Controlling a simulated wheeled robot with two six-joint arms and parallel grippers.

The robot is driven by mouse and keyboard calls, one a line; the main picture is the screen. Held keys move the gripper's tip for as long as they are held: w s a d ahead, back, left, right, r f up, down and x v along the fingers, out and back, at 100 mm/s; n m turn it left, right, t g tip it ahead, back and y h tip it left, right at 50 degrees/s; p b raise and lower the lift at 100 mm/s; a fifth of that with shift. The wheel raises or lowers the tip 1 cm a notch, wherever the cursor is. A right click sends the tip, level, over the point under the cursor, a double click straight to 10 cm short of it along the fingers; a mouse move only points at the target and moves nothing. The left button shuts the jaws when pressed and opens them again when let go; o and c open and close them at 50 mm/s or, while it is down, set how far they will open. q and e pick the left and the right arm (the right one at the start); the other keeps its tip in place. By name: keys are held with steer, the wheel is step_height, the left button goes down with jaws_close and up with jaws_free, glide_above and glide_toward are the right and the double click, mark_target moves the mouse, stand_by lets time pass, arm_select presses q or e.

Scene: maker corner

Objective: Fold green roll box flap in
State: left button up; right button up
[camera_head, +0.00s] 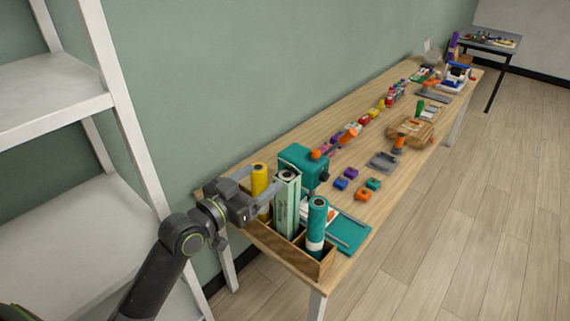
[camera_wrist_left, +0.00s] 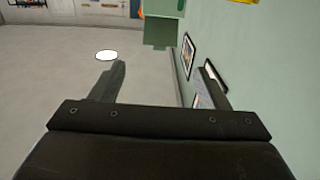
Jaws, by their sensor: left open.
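The green roll box (camera_head: 287,210) is a tall pale green carton standing upright in the wooden holder (camera_head: 318,267) at the table's near end. A dark round roll end shows at its top. My left gripper (camera_head: 272,180) is open, beside the box's upper part on its left. In the left wrist view, a green piece (camera_wrist_left: 160,32), seemingly part of the box, shows at the top middle, beyond and between the open fingers (camera_wrist_left: 163,68). I cannot tell the flap clearly from the box in either view. My right gripper is not in view.
A yellow roll (camera_head: 260,180) and a teal roll (camera_head: 316,225) stand close on either side of the box. A teal machine (camera_head: 303,165) is just behind. Small coloured parts and tools cover the table (camera_head: 345,205) farther along. A white shelf (camera_head: 60,90) stands left.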

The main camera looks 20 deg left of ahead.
mark_target(286, 162)
arm_select(q)
steer(key=b+x, duration=0.2)
steer(key=x, duration=0.7)
steer(key=shift+w+d, duration=0.1)
steer(key=shift+w, duration=0.05)
steer(key=shift+c, duration=0.4)
steer(key=c, duration=0.9)
steer(key=shift+f+b, duration=0.3)
steer(key=shift+b, duration=0.5)
steer(key=t+b, duration=0.1)
steer(key=b, duration=0.3)
steer(key=s+f+t+h+b, duration=0.1)
steer(key=t+b, duration=0.1)
steer(key=b, duration=0.2)
steer(key=f+t+b, duration=0.1)
steer(key=b, duration=0.3)
steer(key=shift+s+a+f+h+b, duration=0.1)
steer(key=shift+s+a+h+b, duration=0.15)
steer(key=shift+a+h+b, duration=0.1)
steer(key=shift+s+f+t+b, duration=0.1)
steer(key=shift+t+b, duration=0.5)
steer(key=shift+b, duration=0.65)
steer(key=t+b, duration=0.1)
steer(key=b, duration=0.2)
steer(key=shift+s+h, duration=0.1)
steer(key=shift+h, duration=0.25)
